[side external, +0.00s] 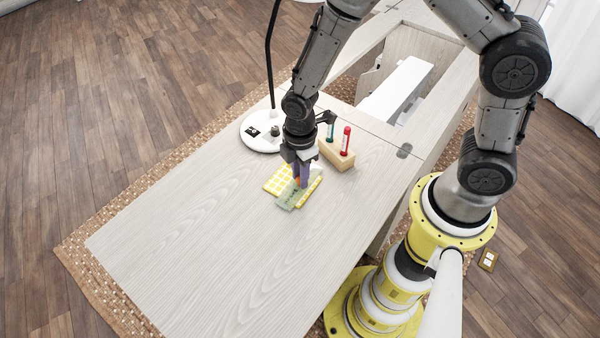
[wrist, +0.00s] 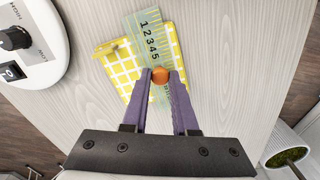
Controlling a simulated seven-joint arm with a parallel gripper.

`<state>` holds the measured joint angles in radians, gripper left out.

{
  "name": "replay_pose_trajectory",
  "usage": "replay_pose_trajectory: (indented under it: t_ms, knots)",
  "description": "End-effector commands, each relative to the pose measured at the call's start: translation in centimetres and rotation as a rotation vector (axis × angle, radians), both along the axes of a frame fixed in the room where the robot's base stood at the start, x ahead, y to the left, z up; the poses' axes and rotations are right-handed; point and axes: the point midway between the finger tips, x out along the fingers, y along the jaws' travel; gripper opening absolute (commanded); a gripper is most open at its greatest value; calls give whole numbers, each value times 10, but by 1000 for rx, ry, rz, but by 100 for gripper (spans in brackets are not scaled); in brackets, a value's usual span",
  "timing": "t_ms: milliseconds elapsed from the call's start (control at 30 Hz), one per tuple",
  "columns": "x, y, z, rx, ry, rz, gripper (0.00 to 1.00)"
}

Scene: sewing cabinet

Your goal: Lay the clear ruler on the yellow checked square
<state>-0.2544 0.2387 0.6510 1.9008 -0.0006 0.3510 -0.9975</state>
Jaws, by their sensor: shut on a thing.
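The clear ruler (wrist: 150,40) is a greenish see-through strip with black numbers and an orange knob (wrist: 160,76). My gripper (wrist: 160,84) is shut on the knob with its purple fingers. The yellow checked square (wrist: 123,70) is under the ruler in the wrist view, and the ruler crosses over it. In the side view the square (side external: 276,181) lies on the table below my gripper (side external: 299,183), and the ruler (side external: 289,197) reaches past its near edge. I cannot tell whether the ruler touches the square or hangs just above it.
A white round lamp base (side external: 258,141) with a knob stands behind the square. The pale tabletop (side external: 190,230) is clear toward the front left. The cabinet's opening (side external: 385,75) is at the back.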

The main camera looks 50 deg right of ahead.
Motion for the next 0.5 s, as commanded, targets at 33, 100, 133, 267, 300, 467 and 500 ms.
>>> replay_pose_trajectory:
  t_ms: [33,100,133,267,300,467,500]
  knots:
    - [0,0,0,0,0,0,32]
    - [0,0,0,0,0,0,45]
    - [0,0,0,0,0,0,50]
    - [0,0,0,0,0,0,62]
    - [0,0,0,0,0,0,62]
    - [0,0,0,0,0,0,62]
    - [0,0,1,0,-1,0,62]
